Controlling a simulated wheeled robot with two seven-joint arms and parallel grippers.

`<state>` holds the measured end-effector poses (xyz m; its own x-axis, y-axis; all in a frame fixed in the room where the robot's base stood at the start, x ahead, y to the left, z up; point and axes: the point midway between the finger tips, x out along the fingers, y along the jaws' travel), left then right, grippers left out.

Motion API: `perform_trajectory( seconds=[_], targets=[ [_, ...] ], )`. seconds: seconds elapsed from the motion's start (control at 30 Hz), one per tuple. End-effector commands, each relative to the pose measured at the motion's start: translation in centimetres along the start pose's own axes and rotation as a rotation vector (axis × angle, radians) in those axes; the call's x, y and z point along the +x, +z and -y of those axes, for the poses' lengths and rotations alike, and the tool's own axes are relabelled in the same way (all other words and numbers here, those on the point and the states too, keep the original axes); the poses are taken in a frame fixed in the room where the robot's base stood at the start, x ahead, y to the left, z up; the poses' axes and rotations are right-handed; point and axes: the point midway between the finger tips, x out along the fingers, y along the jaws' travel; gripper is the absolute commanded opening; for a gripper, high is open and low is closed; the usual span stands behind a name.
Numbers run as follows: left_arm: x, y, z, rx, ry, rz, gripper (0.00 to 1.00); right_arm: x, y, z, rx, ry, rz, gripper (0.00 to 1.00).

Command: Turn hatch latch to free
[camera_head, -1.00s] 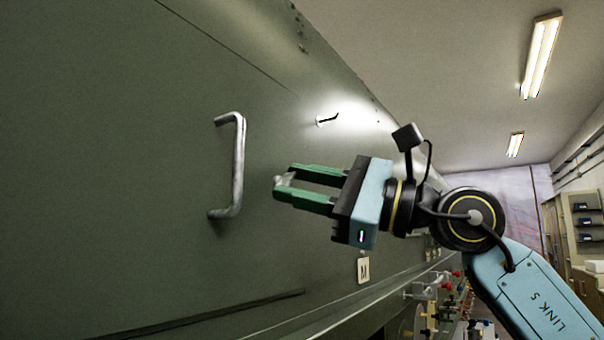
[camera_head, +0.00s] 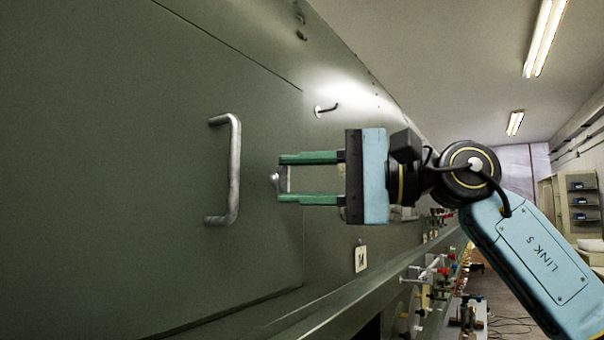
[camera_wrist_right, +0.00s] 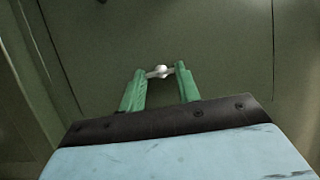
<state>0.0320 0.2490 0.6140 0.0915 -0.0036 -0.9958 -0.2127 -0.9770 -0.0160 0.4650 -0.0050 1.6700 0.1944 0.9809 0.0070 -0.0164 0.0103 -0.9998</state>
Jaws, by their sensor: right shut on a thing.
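The hatch is a flat green panel (camera_head: 120,170) with a bent metal handle (camera_head: 234,170) on it, left of my right gripper. The small metal latch (camera_head: 276,178) sits near the hatch's right edge. My right gripper (camera_head: 281,178) has its green fingers on either side of the latch and is shut on it. In the right wrist view the latch (camera_wrist_right: 160,71) lies between the fingertips (camera_wrist_right: 158,73), with its bar reaching both fingers. My left gripper is not in view.
Racks with coloured fittings (camera_head: 432,275) stand lower right, and shelves (camera_head: 582,205) at the far right.

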Motion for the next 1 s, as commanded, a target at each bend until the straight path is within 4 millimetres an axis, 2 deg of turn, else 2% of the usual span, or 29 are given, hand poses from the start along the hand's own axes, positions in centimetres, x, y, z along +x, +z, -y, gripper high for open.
perform_trajectory(
  seconds=[0.57, 0.6, 0.77, 1.0],
  targets=[
    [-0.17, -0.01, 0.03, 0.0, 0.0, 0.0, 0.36, -0.03, -0.06, 0.05, -0.034, 0.013, -0.003, 0.1],
    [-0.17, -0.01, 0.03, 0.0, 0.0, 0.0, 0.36, -0.03, -0.06, 0.05, -0.034, 0.013, -0.003, 0.34],
    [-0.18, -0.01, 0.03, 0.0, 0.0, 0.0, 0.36, -0.02, -0.05, 0.05, -0.034, 0.012, -0.002, 0.55],
    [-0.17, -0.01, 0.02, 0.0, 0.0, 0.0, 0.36, -0.02, -0.03, 0.04, -0.033, 0.012, -0.001, 0.55]
  ],
)
